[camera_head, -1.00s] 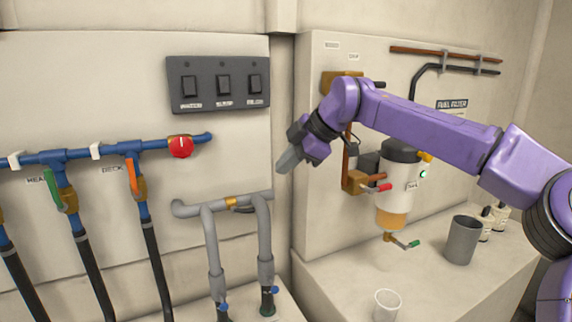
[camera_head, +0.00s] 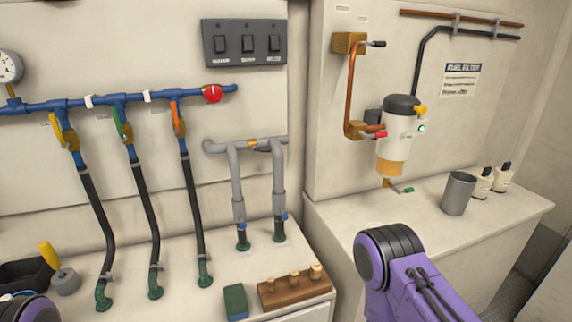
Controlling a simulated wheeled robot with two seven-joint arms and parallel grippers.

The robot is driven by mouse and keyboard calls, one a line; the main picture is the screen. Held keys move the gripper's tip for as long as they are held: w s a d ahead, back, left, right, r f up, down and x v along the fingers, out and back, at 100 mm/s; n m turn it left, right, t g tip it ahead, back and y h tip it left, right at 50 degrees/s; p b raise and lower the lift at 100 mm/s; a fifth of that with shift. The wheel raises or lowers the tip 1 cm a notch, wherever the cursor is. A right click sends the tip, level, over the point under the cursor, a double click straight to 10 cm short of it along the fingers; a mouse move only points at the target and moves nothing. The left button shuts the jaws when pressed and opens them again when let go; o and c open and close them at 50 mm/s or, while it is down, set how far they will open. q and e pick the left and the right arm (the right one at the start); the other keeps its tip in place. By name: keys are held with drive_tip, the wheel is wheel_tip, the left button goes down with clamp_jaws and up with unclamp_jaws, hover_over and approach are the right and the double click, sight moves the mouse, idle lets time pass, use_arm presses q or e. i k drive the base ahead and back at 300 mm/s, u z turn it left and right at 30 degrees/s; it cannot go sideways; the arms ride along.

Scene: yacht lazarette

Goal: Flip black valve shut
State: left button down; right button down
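A black-handled valve (camera_head: 377,43) sticks out to the right from a brass block (camera_head: 348,42) at the top of the copper pipe (camera_head: 352,85), left of the fuel filter (camera_head: 399,135). Its handle looks roughly level. A second valve with a dark lever (camera_head: 262,147) sits in a brass fitting on the grey pipe. That lever lies roughly along the pipe. Neither of my grippers shows; only purple and black arm parts are at the bottom edge, and nothing of mine touches either valve.
A red-handled valve (camera_head: 377,134) and a green-tipped drain lever (camera_head: 405,190) are near the filter. A grey cup (camera_head: 458,193) and small bottles (camera_head: 483,182) stand on the right counter. Blue pipes with coloured levers and a red knob (camera_head: 212,93) run left.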

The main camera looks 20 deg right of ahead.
sight(254, 148)
drive_tip(key=u, duration=1.35)
drive_tip(key=k, duration=0.8)
drive_tip(key=z, duration=0.8)
drive_tip(key=i, duration=0.5)
